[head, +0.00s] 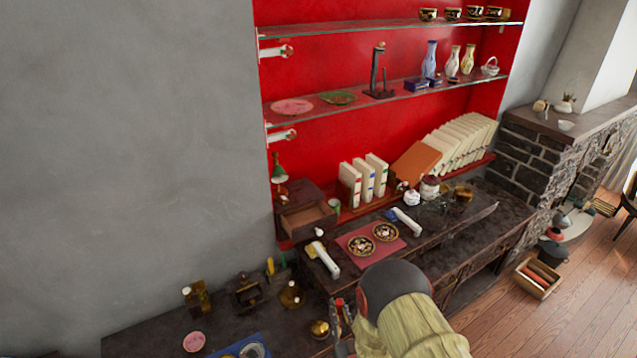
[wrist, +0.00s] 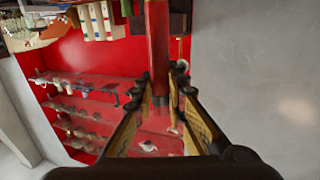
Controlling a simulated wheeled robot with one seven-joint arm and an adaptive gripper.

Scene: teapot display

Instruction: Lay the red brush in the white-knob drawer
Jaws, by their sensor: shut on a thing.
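The red brush (wrist: 158,45) stands between the fingers of my gripper (wrist: 160,110) in the wrist view, its far end running out toward the top edge. In the head view only a small red tip of the brush (head: 339,302) shows at my gripper (head: 342,318), which is low in the picture, in front of the lower dark surface. My gripper is shut on the brush. The small wooden chest has a pulled-out drawer (head: 309,219), with a white knob (head: 320,232) at its front. My gripper is below the drawer in the picture, apart from it.
White-handled things (head: 325,260) and a pink mat (head: 352,238) with two dark dishes lie near the drawer. White books (head: 362,180) stand behind. A brass ball-like pot (head: 319,328) is close beside my gripper. My arm hides part of the counter.

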